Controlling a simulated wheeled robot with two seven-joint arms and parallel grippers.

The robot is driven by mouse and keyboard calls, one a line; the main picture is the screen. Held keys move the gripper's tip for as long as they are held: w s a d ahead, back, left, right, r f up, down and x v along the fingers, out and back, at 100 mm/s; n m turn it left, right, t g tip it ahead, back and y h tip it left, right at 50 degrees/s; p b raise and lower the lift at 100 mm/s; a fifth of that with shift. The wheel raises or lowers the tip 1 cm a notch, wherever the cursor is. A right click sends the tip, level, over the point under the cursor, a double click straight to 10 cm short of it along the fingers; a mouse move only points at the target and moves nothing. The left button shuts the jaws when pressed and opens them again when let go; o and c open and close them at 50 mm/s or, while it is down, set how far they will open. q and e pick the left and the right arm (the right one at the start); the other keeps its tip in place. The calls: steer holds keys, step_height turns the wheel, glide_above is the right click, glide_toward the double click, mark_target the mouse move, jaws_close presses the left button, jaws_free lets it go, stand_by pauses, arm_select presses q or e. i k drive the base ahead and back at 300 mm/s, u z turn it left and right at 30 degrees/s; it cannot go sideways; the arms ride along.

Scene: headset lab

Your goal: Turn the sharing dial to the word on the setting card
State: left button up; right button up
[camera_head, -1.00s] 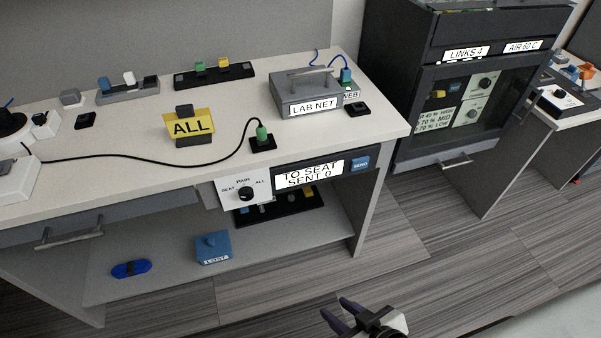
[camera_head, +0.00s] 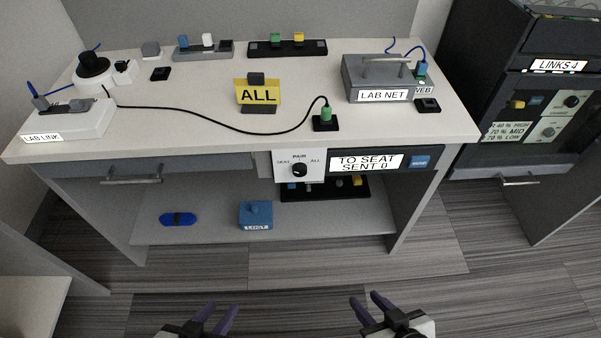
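The sharing dial (camera_head: 299,170) is a black knob on a white panel under the desk's front edge. The panel reads SEAT at left, PAIR at top and ALL at right. I cannot tell exactly where the knob points. The display (camera_head: 365,163) beside it reads TO SEAT, SENT 0. The yellow setting card (camera_head: 258,93) stands on the desktop and reads ALL. My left gripper (camera_head: 216,316) and my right gripper (camera_head: 371,306) are at the bottom of the view, open and empty, well in front of the desk and apart from the dial.
A blue SEND button (camera_head: 420,162) sits right of the display. The LAB NET box (camera_head: 381,79) and a green plug (camera_head: 325,117) with a black cable are on the desktop. A lower shelf holds a blue LOST box (camera_head: 256,215). The floor before the desk is clear.

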mark_target(299, 169)
steer(key=u, duration=0.5)
steer(key=k, duration=1.2)
steer(key=u, duration=1.25)
steer(key=i, duration=0.85)
steer(key=z, duration=0.8)
steer(key=i, duration=0.5)
steer(key=z, duration=0.5)
